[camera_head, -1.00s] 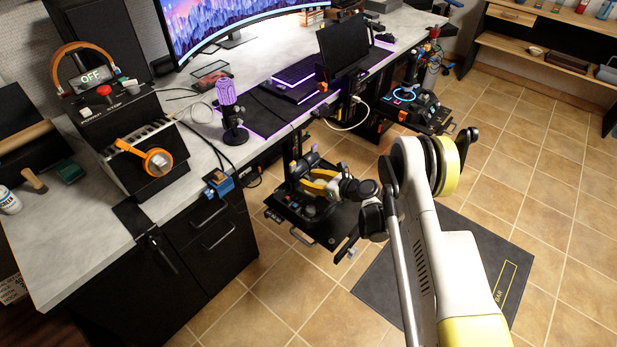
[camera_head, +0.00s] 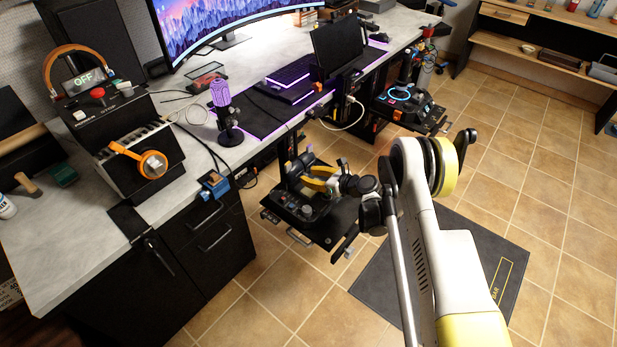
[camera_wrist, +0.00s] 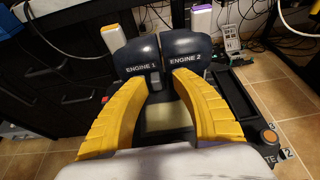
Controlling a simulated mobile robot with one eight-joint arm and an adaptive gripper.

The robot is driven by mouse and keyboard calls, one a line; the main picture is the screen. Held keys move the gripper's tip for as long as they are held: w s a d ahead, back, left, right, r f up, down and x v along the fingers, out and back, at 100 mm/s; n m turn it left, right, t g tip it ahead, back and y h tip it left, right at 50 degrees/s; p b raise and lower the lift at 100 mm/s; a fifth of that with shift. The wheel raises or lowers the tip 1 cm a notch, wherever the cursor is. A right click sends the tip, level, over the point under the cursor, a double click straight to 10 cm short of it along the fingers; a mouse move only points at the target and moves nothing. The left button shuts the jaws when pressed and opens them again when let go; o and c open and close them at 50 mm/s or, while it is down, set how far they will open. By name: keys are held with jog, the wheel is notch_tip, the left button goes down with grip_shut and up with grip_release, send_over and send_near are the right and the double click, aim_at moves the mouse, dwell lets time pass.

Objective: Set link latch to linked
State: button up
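The throttle unit (camera_head: 318,222) sits on a low black shelf bracket beside the desk. In the wrist view its two dark lever heads, ENGINE 1 (camera_wrist: 137,68) and ENGINE 2 (camera_wrist: 183,59), stand side by side, nearly level. A small grey piece (camera_wrist: 155,78) shows between them low down; I cannot tell whether it is the link latch or how it is set.
The desk (camera_head: 200,190) with black drawers (camera_head: 212,235) stands to the left. A joystick unit (camera_head: 405,97) is on another mount further right. A box with an OFF display (camera_head: 85,77) is on the desk. The tiled floor is open at right, with a dark mat (camera_head: 395,285).

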jog(key=v, duration=0.7)
jog(key=shift+s+d+r, duration=0.1)
jog(key=shift+s+d, duration=0.1)
dwell(0.4)
notch_tip(320, 180, up, 15)
jog(key=s+d+n+h, duration=0.1)
jog(key=d+n+h, duration=0.15)
jog(key=n, duration=0.35)
jog(key=s+d+r+n+g+h, duration=0.1)
jog(key=s+d+r+n+h, duration=0.2)
jog(key=s+r+n, duration=0.7)
jog(key=s+d+r+n+h, duration=0.1)
jog(key=s+d+r+n, duration=0.1)
jog(key=s, duration=0.6)
jog(key=s+d+r+n+h, duration=0.2)
jog(key=s+d+n, duration=0.2)
jog(key=s, duration=0.4)
jog(key=s+d+r+n+h, duration=0.2)
jog(key=s+d+n, duration=0.1)
jog(key=s, duration=0.6)
jog(key=shift+r+n, duration=0.3)
jog(key=shift+r, duration=0.1)
